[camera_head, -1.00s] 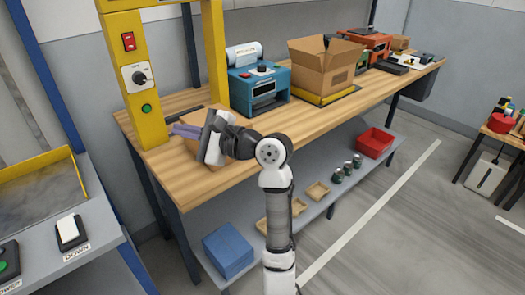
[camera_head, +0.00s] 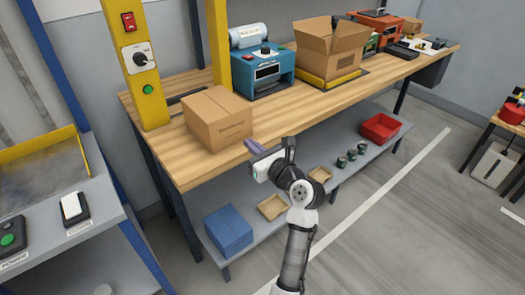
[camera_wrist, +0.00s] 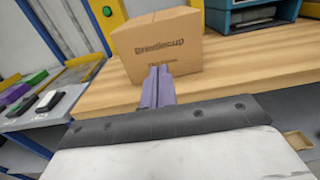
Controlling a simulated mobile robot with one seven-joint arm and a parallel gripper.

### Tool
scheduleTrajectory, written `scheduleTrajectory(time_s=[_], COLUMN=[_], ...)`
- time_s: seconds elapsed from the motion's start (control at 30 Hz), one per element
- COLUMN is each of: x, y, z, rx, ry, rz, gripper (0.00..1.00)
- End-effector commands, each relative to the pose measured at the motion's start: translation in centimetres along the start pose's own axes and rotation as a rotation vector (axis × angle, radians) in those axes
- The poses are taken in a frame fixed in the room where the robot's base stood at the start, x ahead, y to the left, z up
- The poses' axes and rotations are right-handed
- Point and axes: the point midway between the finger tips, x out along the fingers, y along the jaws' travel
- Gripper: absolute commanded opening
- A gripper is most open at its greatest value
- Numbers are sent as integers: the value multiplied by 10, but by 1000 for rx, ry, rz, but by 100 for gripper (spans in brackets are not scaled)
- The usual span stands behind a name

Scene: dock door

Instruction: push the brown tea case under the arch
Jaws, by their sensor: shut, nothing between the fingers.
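The brown tea case (camera_head: 216,120) is a closed cardboard box standing upright on the wooden bench, in front of the yellow arch (camera_head: 142,75). In the wrist view the case (camera_wrist: 160,45) shows printed lettering on its near face. My gripper (camera_head: 250,147) has its purple fingers shut and empty, pointing toward the case's front right side from the bench's front edge. In the wrist view the fingertips (camera_wrist: 158,72) overlap the lower face of the case; I cannot tell whether they touch it.
A teal machine (camera_head: 263,70) stands right of the arch's right post. An open carton (camera_head: 329,50) sits further right. The bench top (camera_head: 188,160) is bare left of and in front of the case. A lower shelf holds a blue box (camera_head: 228,230) and a red bin (camera_head: 381,128).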

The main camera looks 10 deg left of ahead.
Motion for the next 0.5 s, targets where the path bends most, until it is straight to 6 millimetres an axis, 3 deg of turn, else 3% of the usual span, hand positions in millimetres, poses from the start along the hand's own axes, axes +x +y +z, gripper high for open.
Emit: scheduleTrajectory(time_s=[0.2,0.5], x=[44,69], y=[1,0], z=[3,0], rx=[0,-1], ry=[0,0], rz=[4,1], gripper=[0,0])
